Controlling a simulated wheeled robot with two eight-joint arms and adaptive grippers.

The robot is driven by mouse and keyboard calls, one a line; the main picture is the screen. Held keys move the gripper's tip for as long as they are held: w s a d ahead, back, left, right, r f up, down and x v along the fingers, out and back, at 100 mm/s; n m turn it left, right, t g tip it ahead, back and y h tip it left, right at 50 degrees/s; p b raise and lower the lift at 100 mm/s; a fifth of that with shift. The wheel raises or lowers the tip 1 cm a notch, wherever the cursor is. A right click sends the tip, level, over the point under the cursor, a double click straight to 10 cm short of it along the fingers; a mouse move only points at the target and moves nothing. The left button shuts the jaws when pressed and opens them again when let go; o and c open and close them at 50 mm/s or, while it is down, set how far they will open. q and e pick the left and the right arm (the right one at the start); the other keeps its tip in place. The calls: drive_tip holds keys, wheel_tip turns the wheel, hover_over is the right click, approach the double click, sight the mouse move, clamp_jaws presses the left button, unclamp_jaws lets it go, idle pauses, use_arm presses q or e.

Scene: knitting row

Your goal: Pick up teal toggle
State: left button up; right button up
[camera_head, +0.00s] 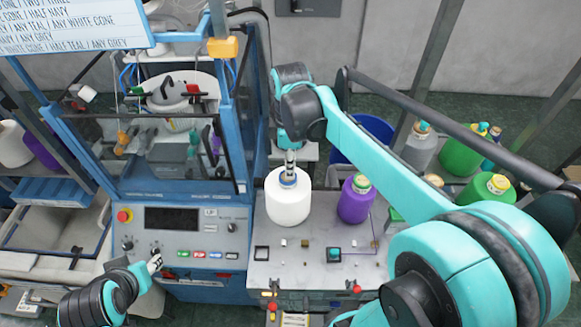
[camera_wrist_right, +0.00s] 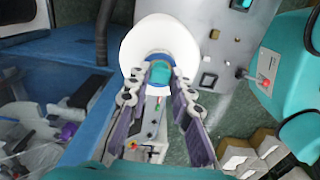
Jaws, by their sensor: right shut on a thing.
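The teal toggle (camera_wrist_right: 160,72) shows between the fingertips of my right gripper (camera_wrist_right: 157,85) in the right wrist view, over the top of a white cone (camera_wrist_right: 158,45). In the head view the white cone (camera_head: 289,205) stands upright on the grey worktop, with a blue ring at its top. My right gripper (camera_head: 289,165) points straight down at that top and is shut on the teal toggle; the fingers mostly hide it there. I cannot tell whether the toggle touches the cone. My left gripper (camera_head: 155,262) is by the control panel, its jaws too small to judge.
A purple cone (camera_head: 356,199) stands right of the white one. A teal block in a dark square (camera_head: 334,254) is on the worktop (camera_head: 300,265). Green cones (camera_head: 462,155) and a grey cone (camera_head: 419,149) stand further right. The blue-framed machine with its control panel (camera_head: 190,247) is at left.

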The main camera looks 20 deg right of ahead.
wheel_tip(320, 180, up, 3)
drive_tip(key=shift+r, duration=0.2)
drive_tip(key=s+d+r+b, duration=0.1)
drive_tip(key=s+d+r, duration=0.5)
drive_tip(key=s, duration=0.4)
drive_tip(key=shift+d+r, duration=0.2)
drive_tip(key=shift+r, duration=0.45)
